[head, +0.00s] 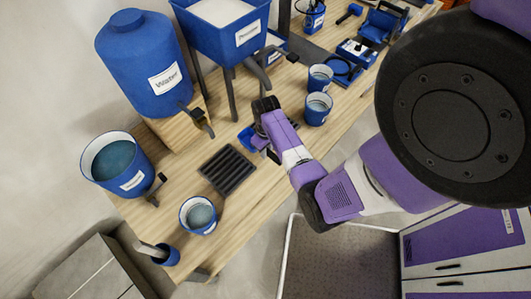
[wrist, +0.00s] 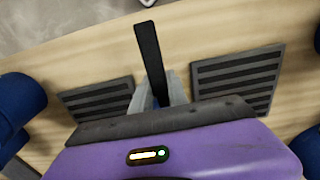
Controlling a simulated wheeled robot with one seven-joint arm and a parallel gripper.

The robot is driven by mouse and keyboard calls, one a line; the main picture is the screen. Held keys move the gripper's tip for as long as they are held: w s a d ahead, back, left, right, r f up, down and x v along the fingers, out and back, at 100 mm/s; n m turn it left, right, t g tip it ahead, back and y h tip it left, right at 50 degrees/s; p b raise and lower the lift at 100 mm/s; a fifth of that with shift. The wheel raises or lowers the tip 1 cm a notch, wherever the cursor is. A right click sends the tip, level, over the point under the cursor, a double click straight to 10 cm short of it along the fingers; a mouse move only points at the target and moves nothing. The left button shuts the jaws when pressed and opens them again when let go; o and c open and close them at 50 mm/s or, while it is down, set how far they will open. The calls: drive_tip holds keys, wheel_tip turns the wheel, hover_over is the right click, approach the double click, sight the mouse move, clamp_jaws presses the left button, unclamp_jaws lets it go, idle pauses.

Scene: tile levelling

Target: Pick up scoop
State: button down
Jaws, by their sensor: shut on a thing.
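The scoop shows in the head view as a small blue shape (head: 246,138) beside the end of my arm, partly hidden by it. In the wrist view a dark, flat handle (wrist: 148,50), which looks like the scoop's, stands between the grey fingers of my gripper (wrist: 158,92). My gripper is shut on this handle. The scoop's blue part is not clear in the wrist view. I cannot tell whether the scoop touches the table.
Dark ridged mats lie left (wrist: 98,97) and right (wrist: 238,78) of my gripper; the left-hand one in the head view (head: 227,168) is clear of my arm. A blue water barrel (head: 150,62), a powder hopper (head: 222,35) and several buckets stand around the wooden table (head: 160,222).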

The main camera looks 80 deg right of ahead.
wheel_tip(320, 180, up, 17)
idle(0.7)
